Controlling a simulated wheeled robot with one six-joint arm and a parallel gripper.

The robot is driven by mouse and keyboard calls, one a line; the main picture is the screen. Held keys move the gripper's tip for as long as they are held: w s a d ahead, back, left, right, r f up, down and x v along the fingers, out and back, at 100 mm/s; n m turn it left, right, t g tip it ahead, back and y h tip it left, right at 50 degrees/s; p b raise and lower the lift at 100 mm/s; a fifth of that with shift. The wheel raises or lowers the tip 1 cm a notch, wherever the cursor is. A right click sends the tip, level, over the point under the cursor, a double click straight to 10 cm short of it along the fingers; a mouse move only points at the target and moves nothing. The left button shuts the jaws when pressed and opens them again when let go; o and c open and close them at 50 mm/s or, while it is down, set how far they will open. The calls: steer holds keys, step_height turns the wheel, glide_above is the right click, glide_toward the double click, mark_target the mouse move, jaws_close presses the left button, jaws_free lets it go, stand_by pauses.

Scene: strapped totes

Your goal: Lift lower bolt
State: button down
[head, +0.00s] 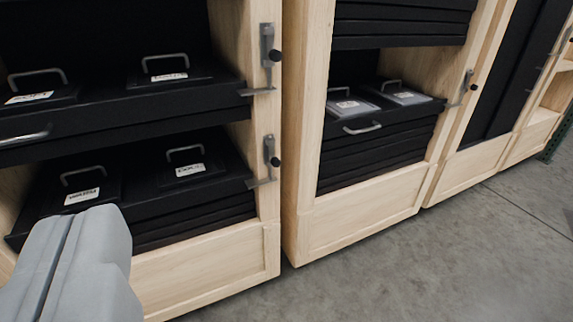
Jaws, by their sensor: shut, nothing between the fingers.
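The lower bolt (270,151) is a grey metal bolt with a round black knob, mounted on the right-hand post of the near wooden cabinet. A flat grey tab below it reaches left toward the edge of the lower black drawer. A matching upper bolt (268,46) sits higher on the same post, with a similar tab. My gripper (75,235) is at the lower left, a grey shape with a thin seam between closed fingers. It is empty and well left of the lower bolt, in front of the lower drawer.
The near cabinet holds an upper drawer (120,108) and a lower drawer (205,200), both black with handled, labelled lids. A second cabinet (360,215) stands to the right with its own bolt (466,85). Bare concrete floor (400,270) is open at the lower right.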

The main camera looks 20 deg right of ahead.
steer(key=w+d+f+n+h, duration=0.1)
steer(key=w+d+f+n, duration=0.4)
steer(key=w, duration=0.4)
steer(key=w+d+f+n+g, duration=0.1)
steer(key=w+d+f+n, duration=0.15)
steer(key=w+n, duration=0.5)
steer(key=w+d+f+n+h, duration=0.1)
steer(key=w+d+f+n, duration=0.3)
steer(key=w, duration=0.5)
steer(key=w+d+f+n+y, duration=0.1)
steer(key=w+d+f+n, duration=0.3)
steer(key=f+n, duration=0.2)
steer(key=w+d+f+n+g+y, duration=0.1)
steer(key=w+d+f+n, duration=0.3)
steer(key=f, duration=0.6)
steer(key=w+d+f+n+g+y, duration=0.1)
steer(key=w+d+f+n, duration=0.3)
steer(key=d+f+n, duration=0.2)
step_height(320, 180, down, 3)
steer(key=shift+f+n, duration=0.1)
steer(key=shift+n, duration=1.05)
steer(key=shift+w, duration=0.2)
